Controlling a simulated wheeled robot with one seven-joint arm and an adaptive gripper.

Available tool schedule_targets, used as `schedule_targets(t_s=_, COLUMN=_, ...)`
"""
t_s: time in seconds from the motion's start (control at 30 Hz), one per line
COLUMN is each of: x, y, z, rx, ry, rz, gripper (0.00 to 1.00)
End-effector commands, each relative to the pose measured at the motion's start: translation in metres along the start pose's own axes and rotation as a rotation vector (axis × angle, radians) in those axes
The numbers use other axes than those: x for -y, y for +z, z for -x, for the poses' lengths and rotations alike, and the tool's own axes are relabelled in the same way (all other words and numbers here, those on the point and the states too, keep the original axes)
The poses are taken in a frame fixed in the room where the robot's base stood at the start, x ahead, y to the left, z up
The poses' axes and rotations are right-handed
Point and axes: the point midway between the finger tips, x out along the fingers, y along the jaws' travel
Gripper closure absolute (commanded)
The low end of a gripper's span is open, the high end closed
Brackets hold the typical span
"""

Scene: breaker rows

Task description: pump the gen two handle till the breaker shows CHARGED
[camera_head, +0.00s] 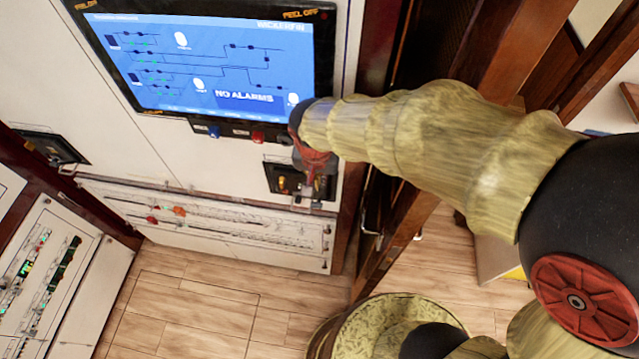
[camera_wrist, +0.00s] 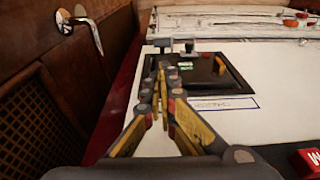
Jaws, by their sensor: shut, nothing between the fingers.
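A black breaker panel (camera_head: 283,180) sits low on the white cabinet front, below the screen; it also shows in the wrist view (camera_wrist: 205,88). I cannot tell which panel is gen two, nor read a charge state. My gripper (camera_head: 318,190) is at the panel's right end in the head view. In the wrist view its fingers (camera_wrist: 163,76) are shut and empty over the panel's left edge; contact cannot be told.
A screen (camera_head: 210,65) above reads NO ALARMS. Blue and red buttons (camera_head: 257,136) sit under it. Another black panel (camera_head: 52,147) is at the left. A white drawer front with red knobs (camera_head: 180,211) lies below. Dark wooden framing (camera_head: 385,215) stands close on the right.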

Motion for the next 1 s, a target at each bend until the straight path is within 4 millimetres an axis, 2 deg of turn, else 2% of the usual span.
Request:
schedule_targets(t_s=0.3, x=-0.001, y=0.001, z=-0.055, rx=0.004, ry=0.003, rz=0.0, gripper=1.0)
schedule_targets(t_s=0.5, x=-0.001, y=0.001, z=-0.08, rx=0.002, ry=0.002, rz=0.001, gripper=1.0)
schedule_targets(t_s=0.7, x=0.0, y=0.0, z=-0.089, rx=0.0, ry=0.0, rz=0.001, gripper=1.0)
schedule_targets(t_s=1.0, x=0.0, y=0.0, z=-0.089, rx=0.0, ry=0.0, rz=0.001, gripper=1.0)
